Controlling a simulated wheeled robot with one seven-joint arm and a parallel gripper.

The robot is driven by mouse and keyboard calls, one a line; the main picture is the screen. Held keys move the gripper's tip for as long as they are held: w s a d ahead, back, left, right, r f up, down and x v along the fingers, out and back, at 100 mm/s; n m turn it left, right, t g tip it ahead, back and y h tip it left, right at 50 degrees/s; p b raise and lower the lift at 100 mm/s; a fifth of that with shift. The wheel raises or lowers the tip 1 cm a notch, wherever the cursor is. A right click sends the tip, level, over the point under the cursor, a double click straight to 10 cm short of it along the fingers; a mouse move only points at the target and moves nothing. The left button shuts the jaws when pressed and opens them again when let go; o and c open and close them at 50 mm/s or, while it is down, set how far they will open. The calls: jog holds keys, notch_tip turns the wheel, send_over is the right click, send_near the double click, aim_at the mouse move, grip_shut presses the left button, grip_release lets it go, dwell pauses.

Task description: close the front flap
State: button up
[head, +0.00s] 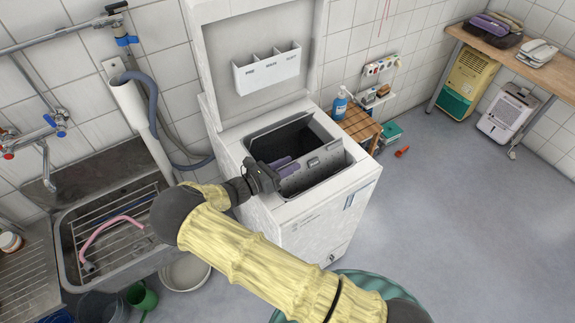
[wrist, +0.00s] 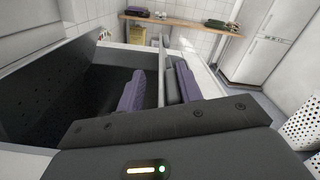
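The top-loading washing machine (head: 318,232) stands with its lid (head: 262,95) raised and its drum opening (head: 292,135) uncovered. The front flap (head: 318,170), a grey metal panel with a small latch, stands up along the front side of the opening. My gripper (head: 284,165) is at the left end of this flap, its purple fingers pointing along it. In the wrist view, the fingers of my gripper (wrist: 162,92) are apart, with the thin upright flap (wrist: 162,72) between them. A gap shows between the left finger and the flap; contact on the right side is unclear.
A sink (head: 110,235) with a rack and pink hose is left of the machine. A wooden stool (head: 356,124) with a blue bottle (head: 340,104) stands to its right. A green basket (head: 345,280) is partly hidden below my arm. The floor at right is mostly clear.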

jog(key=shift+s, duration=0.1)
jog(key=b+v, duration=0.3)
jog(key=v, duration=1.4)
jog(key=shift+s+b, duration=0.15)
jog(key=shift+b, duration=0.15)
jog(key=shift+a, duration=0.1)
